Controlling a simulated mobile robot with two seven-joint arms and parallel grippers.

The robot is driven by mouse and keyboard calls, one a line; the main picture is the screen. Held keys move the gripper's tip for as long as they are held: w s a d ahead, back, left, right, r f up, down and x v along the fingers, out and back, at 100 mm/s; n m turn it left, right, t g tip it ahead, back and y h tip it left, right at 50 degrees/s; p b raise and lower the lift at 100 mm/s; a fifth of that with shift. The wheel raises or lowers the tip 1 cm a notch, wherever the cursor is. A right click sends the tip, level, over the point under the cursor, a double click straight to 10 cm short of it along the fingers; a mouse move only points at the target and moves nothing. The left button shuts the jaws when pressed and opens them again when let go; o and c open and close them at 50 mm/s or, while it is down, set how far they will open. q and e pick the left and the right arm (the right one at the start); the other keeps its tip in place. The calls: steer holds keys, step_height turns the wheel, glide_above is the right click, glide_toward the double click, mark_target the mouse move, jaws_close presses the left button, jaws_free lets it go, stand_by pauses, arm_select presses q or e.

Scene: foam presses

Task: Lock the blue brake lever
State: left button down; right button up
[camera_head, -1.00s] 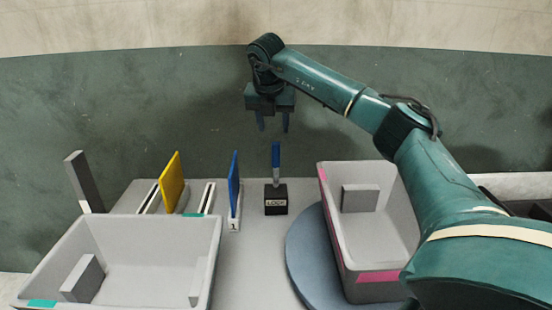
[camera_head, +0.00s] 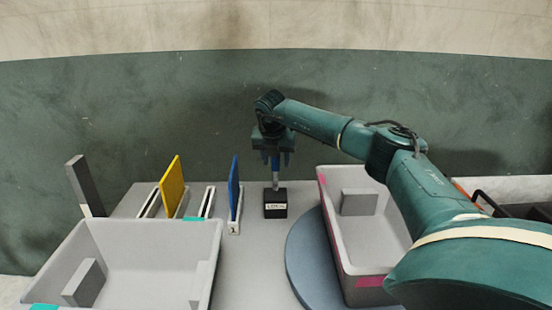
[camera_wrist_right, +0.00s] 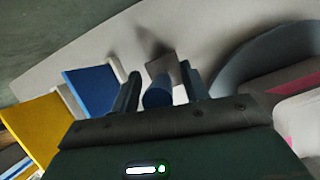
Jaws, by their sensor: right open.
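The blue brake lever (camera_head: 275,163) stands upright on a small black base (camera_head: 275,204) with a white label, at the back middle of the grey table. My right gripper (camera_head: 273,162) has come down over it from above, its fingers one on each side of the blue handle. In the right wrist view, the blue lever top (camera_wrist_right: 157,96) shows between the two open fingers (camera_wrist_right: 160,88), with the dark base (camera_wrist_right: 162,66) beyond it. The fingers do not look closed on it. My left gripper is in neither view.
A blue panel (camera_head: 234,185) and a yellow panel (camera_head: 172,185) stand in slots left of the lever. A grey bin (camera_head: 215,235) is at the front left. Another grey bin (camera_head: 342,235) with pink marks sits on a round blue turntable (camera_head: 300,260) at right.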

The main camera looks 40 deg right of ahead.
steer(key=shift+c, duration=0.4)
jaws_close()
